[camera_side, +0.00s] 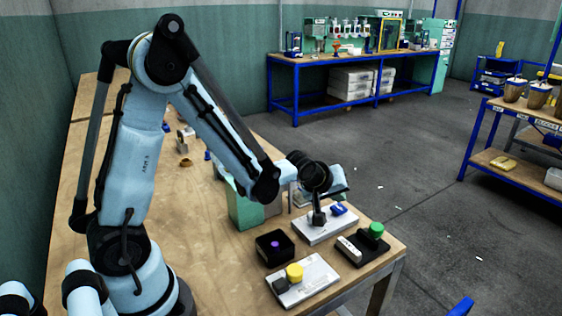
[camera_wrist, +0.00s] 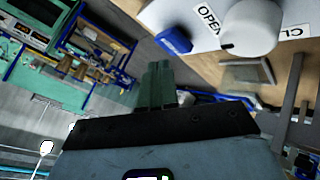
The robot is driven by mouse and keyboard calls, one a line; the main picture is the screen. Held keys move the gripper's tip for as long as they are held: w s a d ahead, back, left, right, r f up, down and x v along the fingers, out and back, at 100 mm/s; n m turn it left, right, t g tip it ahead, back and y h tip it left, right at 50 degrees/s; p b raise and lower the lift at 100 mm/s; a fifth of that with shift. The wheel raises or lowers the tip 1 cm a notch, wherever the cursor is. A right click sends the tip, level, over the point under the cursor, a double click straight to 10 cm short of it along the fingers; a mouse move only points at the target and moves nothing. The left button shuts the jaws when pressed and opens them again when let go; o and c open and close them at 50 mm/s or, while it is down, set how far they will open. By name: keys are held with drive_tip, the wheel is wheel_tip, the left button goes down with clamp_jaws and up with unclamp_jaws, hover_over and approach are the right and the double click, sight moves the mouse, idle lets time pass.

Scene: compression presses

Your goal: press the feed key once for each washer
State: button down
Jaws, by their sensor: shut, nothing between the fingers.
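My gripper (camera_wrist: 158,85) is shut and empty in the wrist view, its greenish fingers together. In the wrist view, the blue block (camera_wrist: 174,40) and a pale round knob (camera_wrist: 250,30) sit by a label reading OPEN. I cannot tell which control is the feed key. No washers can be made out clearly.
Nearby are a black box with a purple button (camera_side: 274,245), a plate with a yellow knob (camera_side: 295,272), and a dark base with a green knob (camera_side: 376,230). A teal block (camera_side: 243,210) stands left of my wrist.

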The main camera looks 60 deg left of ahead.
sight(336, 209)
drive_tip(key=shift+f, duration=0.2)
drive_tip(key=shift+f, duration=0.25)
drive_tip(key=shift+f, duration=0.5)
idle(1.0)
drive_tip(key=shift+r, duration=0.95)
drive_tip(key=shift+r, duration=0.1)
drive_tip(key=shift+r, duration=2.4)
idle(0.8)
